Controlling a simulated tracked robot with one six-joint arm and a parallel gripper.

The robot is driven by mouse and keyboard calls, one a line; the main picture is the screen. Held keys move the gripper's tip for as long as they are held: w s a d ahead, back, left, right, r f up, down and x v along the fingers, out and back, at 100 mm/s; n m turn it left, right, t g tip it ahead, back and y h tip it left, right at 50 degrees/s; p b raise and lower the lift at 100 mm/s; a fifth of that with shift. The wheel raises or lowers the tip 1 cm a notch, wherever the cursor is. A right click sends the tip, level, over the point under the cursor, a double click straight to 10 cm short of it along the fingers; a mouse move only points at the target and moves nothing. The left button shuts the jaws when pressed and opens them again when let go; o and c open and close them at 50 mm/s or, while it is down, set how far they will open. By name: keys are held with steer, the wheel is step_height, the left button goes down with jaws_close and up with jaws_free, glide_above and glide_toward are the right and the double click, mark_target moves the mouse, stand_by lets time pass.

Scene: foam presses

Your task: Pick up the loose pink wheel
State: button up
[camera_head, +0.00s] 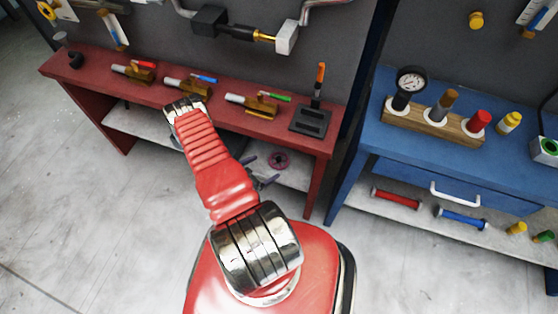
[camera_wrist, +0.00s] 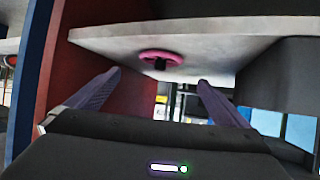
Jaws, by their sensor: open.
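The loose pink wheel (camera_head: 278,160) lies on the pale lower shelf (camera_head: 297,178) of the red bench, near its right end. In the wrist view the pink wheel (camera_wrist: 161,55) shows as a flat ring with a dark hub, on the pale shelf (camera_wrist: 215,42). My gripper (camera_head: 259,170) is just left of the wheel in the head view, partly hidden behind my red arm. In the wrist view my gripper (camera_wrist: 158,80) has its two purple fingers spread wide, empty, with the wheel beyond them and between their lines. The fingers do not appear to touch it.
The red bench top (camera_head: 150,84) overhangs the shelf and holds several valves and a black stand (camera_head: 311,119). The bench's red side panel (camera_wrist: 105,50) stands close left of the fingers in the wrist view. A blue bench (camera_head: 350,180) stands to the right.

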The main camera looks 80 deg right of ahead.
mark_target(277, 160)
steer(key=shift+x, duration=2.55)
steer(key=shift+x, duration=2.6)
steer(key=shift+w, duration=0.1)
steer(key=shift+c, duration=0.6)
steer(key=c, duration=1.2)
steer(key=shift+o, duration=0.2)
steer(key=shift+r, duration=0.15)
step_height(277, 160, up, 10)
